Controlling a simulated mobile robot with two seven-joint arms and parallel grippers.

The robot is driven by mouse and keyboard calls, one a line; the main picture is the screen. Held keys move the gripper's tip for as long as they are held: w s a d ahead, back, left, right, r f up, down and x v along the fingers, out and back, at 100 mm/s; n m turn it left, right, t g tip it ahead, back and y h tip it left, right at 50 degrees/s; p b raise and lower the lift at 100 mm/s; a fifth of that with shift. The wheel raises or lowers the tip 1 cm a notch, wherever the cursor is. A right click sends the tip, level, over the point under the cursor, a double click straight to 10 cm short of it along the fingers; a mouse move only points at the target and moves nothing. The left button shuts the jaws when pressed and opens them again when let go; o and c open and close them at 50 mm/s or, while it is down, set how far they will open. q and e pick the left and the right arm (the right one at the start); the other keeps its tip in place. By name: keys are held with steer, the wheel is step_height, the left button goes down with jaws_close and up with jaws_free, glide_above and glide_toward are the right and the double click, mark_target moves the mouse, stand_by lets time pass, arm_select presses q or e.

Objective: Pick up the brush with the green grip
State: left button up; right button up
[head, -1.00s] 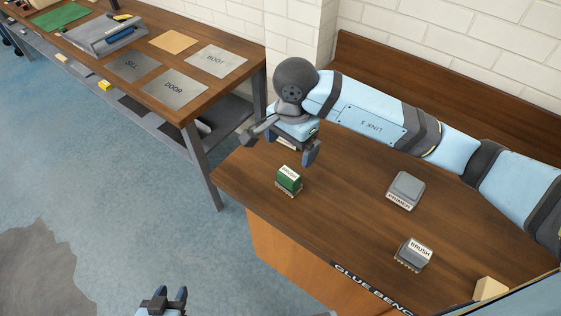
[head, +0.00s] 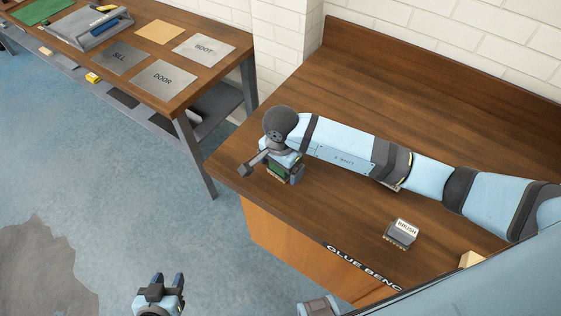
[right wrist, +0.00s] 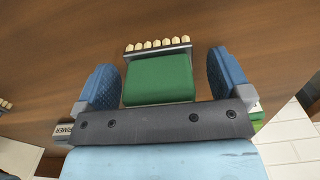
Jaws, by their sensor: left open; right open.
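The brush with the green grip (right wrist: 158,78) is on the glue bench, between the two blue fingers of my right gripper (right wrist: 170,80) in the right wrist view. A gap shows on each side of the green grip, and its pale bristles stick out beyond it. In the head view my right gripper (head: 283,170) is over the brush near the bench's left corner, and the green grip (head: 276,170) is mostly hidden. My right gripper is open. My left gripper (head: 167,280) is open and empty, low in front of the bench, over the floor.
A grey brush (head: 402,233) labelled BRUSH stands on the glue bench (head: 350,220) to the right. A pale block (head: 472,259) lies at the right edge. Another bench (head: 130,62) with metal plates stands at the left. A primer label (right wrist: 64,129) shows in the right wrist view.

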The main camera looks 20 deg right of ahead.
steer(key=shift+f, duration=0.35)
steer(key=c, duration=1)
steer(key=shift+r, duration=0.1)
step_height(320, 180, up, 20)
steer(key=shift+f+b, duration=0.1)
steer(key=shift+b, duration=1.15)
steer(key=shift+o, duration=0.3)
